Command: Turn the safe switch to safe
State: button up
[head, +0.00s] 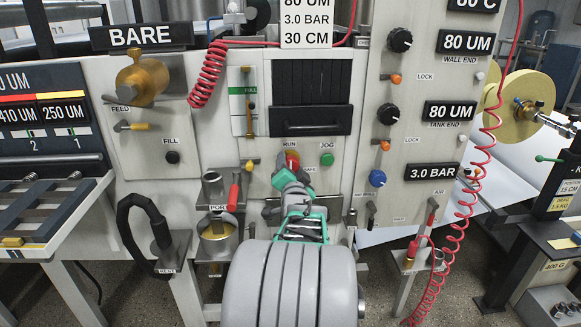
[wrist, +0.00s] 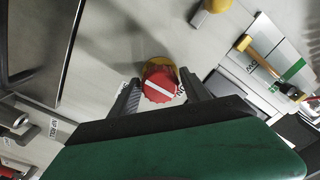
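The switch is a red round knob with a white bar on a yellow base; it shows in the wrist view (wrist: 160,84) and at the panel's middle in the head view (head: 292,158). The white bar lies slanted in the wrist view. A "RUN" label is above the knob in the head view; no "safe" label is readable. My gripper (head: 291,174) is right in front of the knob. In the wrist view, the dark fingers of my gripper (wrist: 160,92) stand apart, one on each side of the knob, with small gaps visible. My gripper hides the panel below the knob.
A green JOG button (head: 327,159) is right of the switch. A yellow-knobbed lever (head: 250,166) and a red-handled lever (head: 234,196) are to its left. A blue knob (head: 377,178) and a coiled red hose (head: 460,215) are further right.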

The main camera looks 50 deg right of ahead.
jog(key=c, duration=1.1)
jog(key=shift+f+b, duration=0.15)
jog(key=shift+b, duration=0.25)
jog(key=n+b, duration=0.2)
jog(key=b, duration=0.1)
jog(key=shift+f+n, duration=0.2)
jog(key=shift+n, duration=0.2)
jog(key=n+b, duration=0.6)
jog(key=b, duration=0.1)
jog(key=shift+b, duration=0.3)
jog(key=n+b, duration=0.4)
jog(key=shift+n, duration=0.4)
jog(key=shift+r+n+b, duration=0.15)
jog(key=shift+n+b, duration=0.8)
jog(key=shift+n, duration=0.15)
jog(key=shift+r+n+b, duration=0.1)
jog(key=shift+n+b, duration=0.85)
jog(key=shift+n, duration=0.15)
